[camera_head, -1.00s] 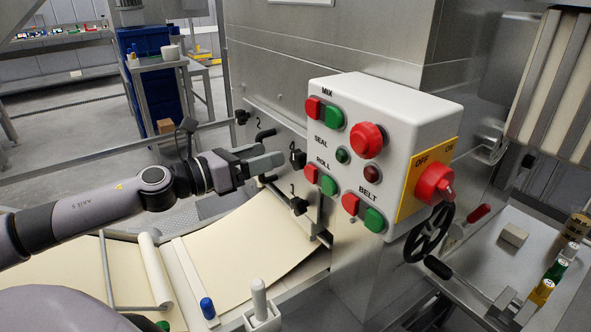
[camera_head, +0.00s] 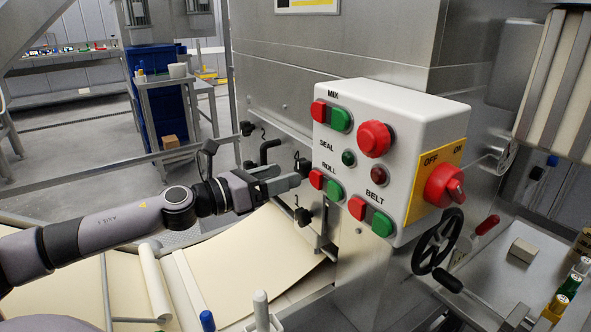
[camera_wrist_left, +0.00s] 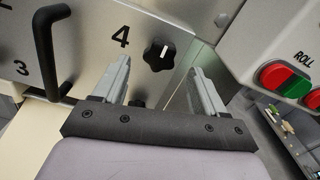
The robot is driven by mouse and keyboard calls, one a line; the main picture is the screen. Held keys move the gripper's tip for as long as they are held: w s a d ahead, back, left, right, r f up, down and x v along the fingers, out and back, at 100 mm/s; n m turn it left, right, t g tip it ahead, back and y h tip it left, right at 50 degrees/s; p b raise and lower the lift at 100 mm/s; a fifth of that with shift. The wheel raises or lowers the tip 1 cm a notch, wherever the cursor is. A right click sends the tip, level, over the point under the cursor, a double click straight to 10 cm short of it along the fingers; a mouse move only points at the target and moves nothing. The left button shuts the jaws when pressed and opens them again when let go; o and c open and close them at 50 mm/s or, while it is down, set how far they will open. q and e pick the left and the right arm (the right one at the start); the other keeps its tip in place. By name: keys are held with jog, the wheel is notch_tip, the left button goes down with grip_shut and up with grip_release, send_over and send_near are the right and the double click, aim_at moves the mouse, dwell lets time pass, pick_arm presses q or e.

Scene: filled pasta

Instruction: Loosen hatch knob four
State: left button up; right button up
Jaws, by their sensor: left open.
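Hatch knob four (camera_wrist_left: 158,55) is a black lobed knob with a white mark, beside the printed 4 on the steel hatch in the left wrist view. It also shows in the head view (camera_head: 303,165), close by the left fingertips. My left gripper (camera_head: 293,180) is open, with its jaws pointing at the hatch. In the left wrist view its two fingers (camera_wrist_left: 160,84) stand apart, left and right of and below the knob in the picture. The knob appears beyond the fingertips; I cannot tell the exact gap. My right gripper is out of view.
A black bar handle (camera_wrist_left: 45,50) sticks out left of the knob. Another hatch knob (camera_head: 303,216) sits below and one (camera_head: 247,128) upper left. The white control box (camera_head: 395,150) with red and green buttons stands close on the right. A pasta sheet (camera_head: 250,255) lies below.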

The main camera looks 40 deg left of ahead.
aim_at(298, 169)
pick_arm(q)
jog(key=shift+p+x, duration=0.9)
jog(key=shift+x, duration=0.85)
jog(key=shift+w+d, duration=0.25)
jog(key=shift+w, duration=0.2)
jog(key=c, duration=1)
